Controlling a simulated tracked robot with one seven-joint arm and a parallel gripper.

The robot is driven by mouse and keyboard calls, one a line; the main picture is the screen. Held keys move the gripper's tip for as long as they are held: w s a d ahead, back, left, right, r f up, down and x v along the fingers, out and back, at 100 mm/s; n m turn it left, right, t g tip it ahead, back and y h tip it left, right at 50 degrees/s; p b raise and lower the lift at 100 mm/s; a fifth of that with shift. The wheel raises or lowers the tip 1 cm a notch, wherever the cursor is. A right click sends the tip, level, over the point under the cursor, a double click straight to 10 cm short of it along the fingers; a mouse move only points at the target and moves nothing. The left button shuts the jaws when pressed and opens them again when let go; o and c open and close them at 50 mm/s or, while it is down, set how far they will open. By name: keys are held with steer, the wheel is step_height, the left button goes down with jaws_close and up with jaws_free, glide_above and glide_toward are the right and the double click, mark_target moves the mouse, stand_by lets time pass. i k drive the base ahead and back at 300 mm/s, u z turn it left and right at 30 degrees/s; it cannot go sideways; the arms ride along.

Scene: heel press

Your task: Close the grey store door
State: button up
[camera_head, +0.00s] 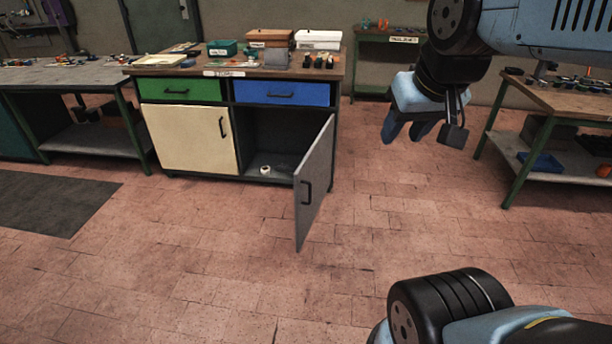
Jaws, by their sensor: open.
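The grey store door (315,182) stands wide open, swung out toward me from the right side of the store cabinet (240,172). Its dark handle (306,193) shows on the face turned toward me. The open compartment behind it is dark, with a small white roll (265,170) on its floor. My gripper (408,132) hangs in the air to the right of the door in the picture, apart from it. Its blue fingers point down, open, with nothing between them.
The cabinet also has a closed cream door (190,139), a green drawer (180,90) and a blue drawer (282,93), both shut. A workbench (560,97) stands at right and another bench (66,76) at left. The brick floor (200,250) before the cabinet is clear.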

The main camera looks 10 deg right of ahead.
mark_target(312, 177)
steer(key=z, duration=0.15)
steer(key=i, duration=0.9)
steer(key=z, duration=0.25)
steer(key=k, duration=0.8)
steer(key=u, duration=0.55)
steer(key=i, duration=0.35)
steer(key=z, duration=0.05)
